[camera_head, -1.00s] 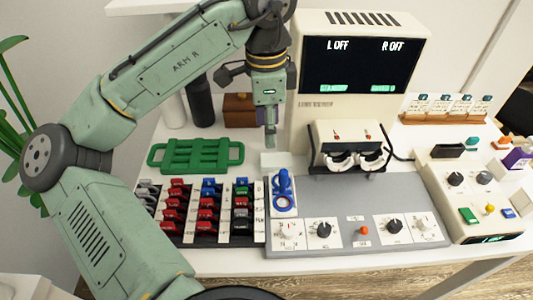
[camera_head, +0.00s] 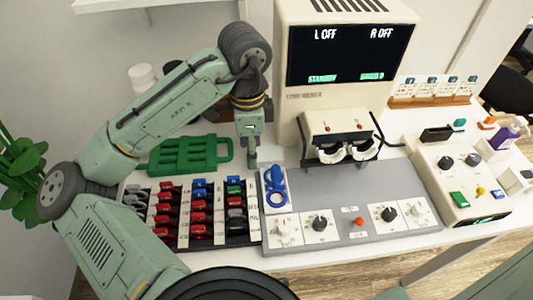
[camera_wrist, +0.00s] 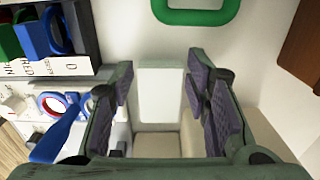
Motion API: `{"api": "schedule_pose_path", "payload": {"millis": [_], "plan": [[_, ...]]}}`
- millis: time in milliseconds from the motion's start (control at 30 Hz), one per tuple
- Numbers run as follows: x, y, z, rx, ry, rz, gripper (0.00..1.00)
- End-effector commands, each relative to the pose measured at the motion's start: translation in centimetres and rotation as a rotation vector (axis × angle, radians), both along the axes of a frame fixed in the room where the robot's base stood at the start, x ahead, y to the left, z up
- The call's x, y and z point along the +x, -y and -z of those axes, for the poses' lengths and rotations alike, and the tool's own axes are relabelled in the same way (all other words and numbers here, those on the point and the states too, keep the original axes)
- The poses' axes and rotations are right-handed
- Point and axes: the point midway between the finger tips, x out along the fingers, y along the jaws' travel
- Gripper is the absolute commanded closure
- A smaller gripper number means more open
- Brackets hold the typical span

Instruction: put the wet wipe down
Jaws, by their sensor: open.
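My gripper (camera_head: 251,160) points down at the table just behind the blue upright piece (camera_head: 274,185) at the left end of the grey panel. In the wrist view its two padded jaws (camera_wrist: 163,95) stand apart. A pale, flat rectangular piece (camera_wrist: 160,92) shows between them; it may be the wet wipe, but I cannot tell for sure. Below it is a whitish block-like surface (camera_wrist: 157,143). I cannot tell whether the jaws touch the pale piece. In the head view the gripper hides this spot.
A green rack (camera_head: 188,156) lies left of my gripper. In front is a tray of red, blue, green and black lens holders (camera_head: 200,215). The grey panel (camera_head: 335,197) and the eye tester (camera_head: 345,130) stand to the right. A brown block (camera_wrist: 303,45) shows in the wrist view.

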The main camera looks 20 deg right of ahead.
Motion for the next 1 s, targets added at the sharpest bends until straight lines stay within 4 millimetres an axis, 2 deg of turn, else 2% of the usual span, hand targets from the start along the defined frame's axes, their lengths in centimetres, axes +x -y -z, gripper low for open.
{"api": "schedule_pose_path", "payload": {"millis": [100, 333, 667, 1000], "plan": [[-0.04, 0.00, 1.05, -0.001, -0.001, 0.000, 0.57], [-0.01, 0.01, 1.23, 0.000, 0.000, -0.001, 0.57], [0.00, 0.01, 1.20, 0.000, 0.000, -0.001, 0.76], [0.14, -0.28, 0.78, 0.000, 0.003, -0.002, 0.76]]}}
